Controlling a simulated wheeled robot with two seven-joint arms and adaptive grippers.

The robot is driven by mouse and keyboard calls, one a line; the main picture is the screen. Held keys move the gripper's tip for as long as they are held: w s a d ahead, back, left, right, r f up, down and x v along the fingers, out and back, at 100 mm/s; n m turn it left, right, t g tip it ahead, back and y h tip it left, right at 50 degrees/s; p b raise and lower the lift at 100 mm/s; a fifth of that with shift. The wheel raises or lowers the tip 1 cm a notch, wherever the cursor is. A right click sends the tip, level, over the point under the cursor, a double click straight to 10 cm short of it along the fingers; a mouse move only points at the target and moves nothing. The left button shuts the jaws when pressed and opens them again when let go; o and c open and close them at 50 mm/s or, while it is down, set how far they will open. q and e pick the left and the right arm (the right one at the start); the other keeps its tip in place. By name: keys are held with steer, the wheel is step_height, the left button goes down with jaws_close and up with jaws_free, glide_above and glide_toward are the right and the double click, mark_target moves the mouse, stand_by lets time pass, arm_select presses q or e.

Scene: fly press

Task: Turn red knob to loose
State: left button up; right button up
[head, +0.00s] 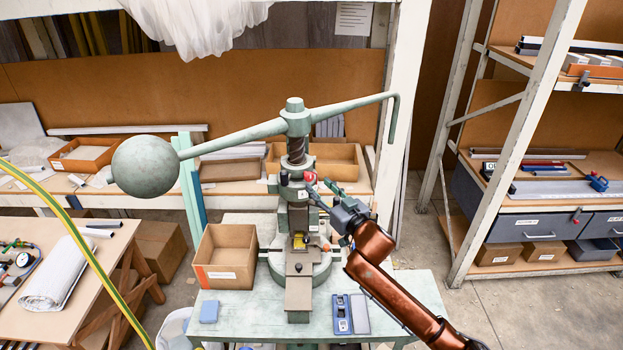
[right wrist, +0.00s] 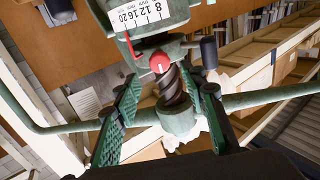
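The fly press (head: 297,210) is pale green and stands upright on the workbench. Its red knob (head: 310,177) is on the right side of the press head. In the right wrist view the red knob (right wrist: 160,62) is round with a white mark on its face. It shows between and just beyond the two green-padded fingertips of my right gripper (right wrist: 165,84), with a gap on each side. My right gripper (head: 321,192) is open and empty, close to the right of the press head. My left gripper is not in view.
A white number scale (right wrist: 144,15) with a red pointer is beside the knob. A dark handle (right wrist: 209,52) is close to one finger. The press's long arm with its ball weight (head: 145,166) extends left overhead. A cardboard box (head: 226,257) and blue case (head: 350,314) stand on the bench (head: 240,318).

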mark_target(310, 178)
steer(key=shift+p+x, duration=0.35)
steer(key=shift+x, duration=2.55)
steer(key=shift+c, duration=0.7)
jaws_close()
